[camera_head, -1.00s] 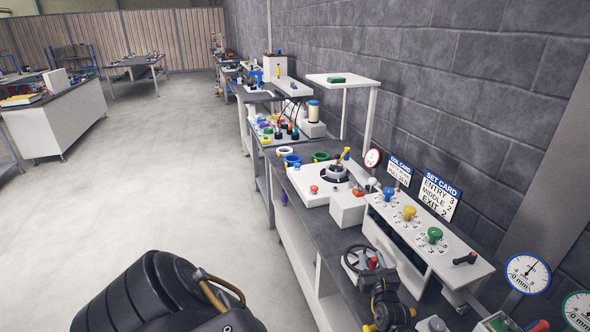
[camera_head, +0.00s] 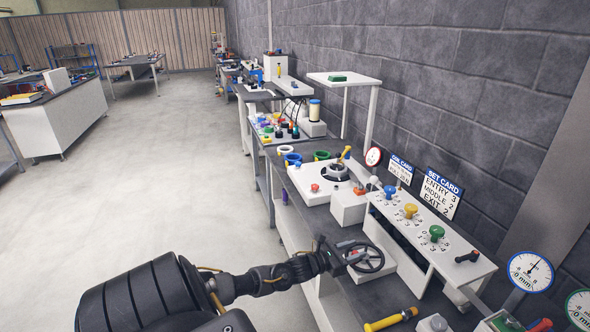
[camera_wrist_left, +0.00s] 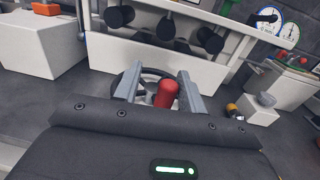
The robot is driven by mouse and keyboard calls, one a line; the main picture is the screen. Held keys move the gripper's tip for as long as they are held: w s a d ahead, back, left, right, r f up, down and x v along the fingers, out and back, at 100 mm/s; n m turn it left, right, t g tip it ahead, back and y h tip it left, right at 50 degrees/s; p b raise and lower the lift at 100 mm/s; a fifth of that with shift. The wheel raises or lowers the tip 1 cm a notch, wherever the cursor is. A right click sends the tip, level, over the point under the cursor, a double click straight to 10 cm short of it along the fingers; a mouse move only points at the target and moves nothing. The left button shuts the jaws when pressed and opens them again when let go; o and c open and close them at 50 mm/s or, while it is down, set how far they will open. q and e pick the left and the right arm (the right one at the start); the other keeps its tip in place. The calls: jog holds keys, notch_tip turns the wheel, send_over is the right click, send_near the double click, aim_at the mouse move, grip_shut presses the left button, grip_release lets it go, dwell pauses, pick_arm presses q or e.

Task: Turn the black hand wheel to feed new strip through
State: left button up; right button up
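The black hand wheel (camera_head: 377,262) stands on the bench in front of the white strip rack. My left gripper (camera_head: 344,257) is at the wheel's left side in the head view. In the left wrist view, the two grey fingers (camera_wrist_left: 159,82) are spread apart. A red knob (camera_wrist_left: 166,95) stands between them, with a gap visible on the left side; contact on the right cannot be told. Part of the wheel's dark rim (camera_wrist_left: 148,74) shows behind the fingers. My right gripper is out of view.
The white rack (camera_head: 440,245) with blue, yellow and green knobs stands behind the wheel. A white box (camera_head: 348,208) is to its upper left. A yellow-handled tool (camera_head: 388,321) lies on the bench in front. Dial gauges (camera_head: 529,272) stand at right.

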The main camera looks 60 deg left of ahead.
pick_arm(q)
jog(key=shift+a+f+m+h, duration=0.2)
jog(key=shift+a+m+h, duration=0.2)
jog(key=shift+h, duration=0.2)
jog(key=b+v, duration=0.3)
jog(key=v, duration=0.7)
jog(key=s+a+f+n+g+y, duration=0.1)
jog(key=s+f+n+g+y, duration=0.1)
jog(key=f+n, duration=0.5)
jog(key=s+a+f+n+g+y, duration=0.2)
jog(key=s+f+n, duration=0.4)
jog(key=f, duration=0.9)
jog(key=shift+s+n+g+y, duration=0.15)
jog(key=shift+n+g+y, duration=0.15)
jog(key=shift+n+y, duration=0.7)
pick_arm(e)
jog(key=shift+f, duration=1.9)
pick_arm(q)
jog(key=shift+f, duration=0.1)
